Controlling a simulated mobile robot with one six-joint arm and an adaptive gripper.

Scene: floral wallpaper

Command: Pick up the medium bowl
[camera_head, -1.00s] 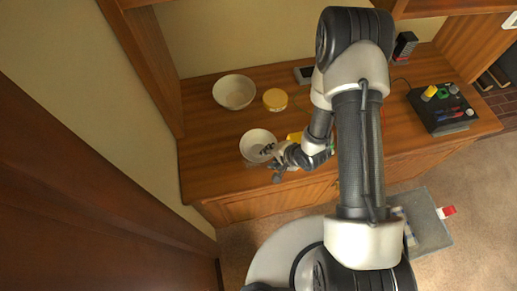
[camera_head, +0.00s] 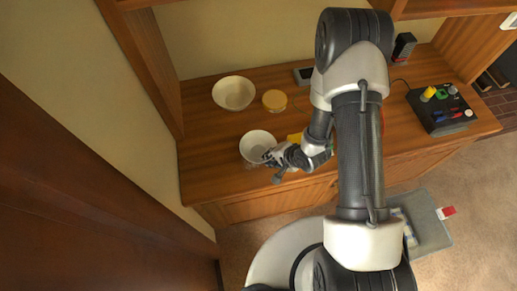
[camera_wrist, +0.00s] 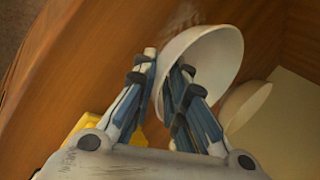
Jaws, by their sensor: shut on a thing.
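The medium bowl (camera_head: 256,143) is white and sits at the front left of the wooden counter. My gripper (camera_head: 270,158) is at its near right rim. In the wrist view the bowl (camera_wrist: 218,62) is seen from the side, with its rim between the two fingers. My gripper (camera_wrist: 165,66) is shut on that rim. The bowl looks slightly tilted, and I cannot tell whether its base touches the counter.
A yellow object (camera_head: 295,137) lies partly hidden by my arm. A black tray of small coloured items (camera_head: 441,108) is at the right. The counter's left edge meets a wall.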

